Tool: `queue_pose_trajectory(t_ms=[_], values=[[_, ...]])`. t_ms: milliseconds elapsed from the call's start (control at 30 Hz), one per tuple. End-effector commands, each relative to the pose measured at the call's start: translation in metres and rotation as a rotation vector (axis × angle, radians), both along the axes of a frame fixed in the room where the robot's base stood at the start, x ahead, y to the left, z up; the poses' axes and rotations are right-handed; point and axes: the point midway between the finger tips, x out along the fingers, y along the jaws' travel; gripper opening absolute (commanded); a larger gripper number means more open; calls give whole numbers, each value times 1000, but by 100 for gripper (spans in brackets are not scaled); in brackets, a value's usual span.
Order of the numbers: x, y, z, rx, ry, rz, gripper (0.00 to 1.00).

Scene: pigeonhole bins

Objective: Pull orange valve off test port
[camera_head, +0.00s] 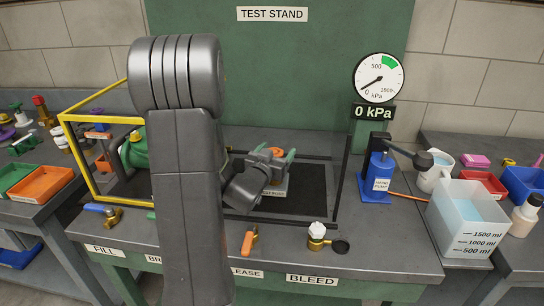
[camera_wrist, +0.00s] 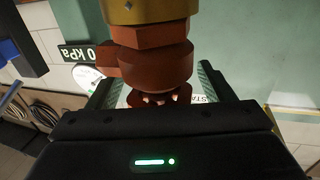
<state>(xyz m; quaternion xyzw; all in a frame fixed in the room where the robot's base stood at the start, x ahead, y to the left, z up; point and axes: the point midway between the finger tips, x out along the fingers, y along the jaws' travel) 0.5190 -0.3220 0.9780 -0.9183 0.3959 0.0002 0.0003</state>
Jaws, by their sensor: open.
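The orange valve (camera_head: 277,151) is at the test port, above a label (camera_head: 273,193) on the middle of the test stand. My gripper (camera_head: 273,154) is there too, with its green-tipped fingers on either side of the valve. In the wrist view the valve's red-orange body (camera_wrist: 155,62) fills the middle, with a brass part (camera_wrist: 150,10) at the top edge. The open fingers (camera_wrist: 155,85) stand to its left and right, with gaps visible. My arm and wrist hide much of the port in the head view; whether the valve is seated on it cannot be told.
A pressure gauge (camera_head: 379,78) reads about 0 kPa. A blue hand pump (camera_head: 380,175) and a water container (camera_head: 468,222) stand to the right. A yellow frame (camera_head: 64,150) stands at the left, a dark frame (camera_head: 343,180) right of the port. Valves line the front edge.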

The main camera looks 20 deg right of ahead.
Motion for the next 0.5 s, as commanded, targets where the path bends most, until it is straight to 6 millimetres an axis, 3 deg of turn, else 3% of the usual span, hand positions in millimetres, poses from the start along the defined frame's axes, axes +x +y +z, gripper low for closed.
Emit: queue_pose_trajectory(t_ms=[267, 500], values=[[1, -1, 0, 0, 0, 0, 75], [1, -1, 0, 0, 0, 0, 27]])
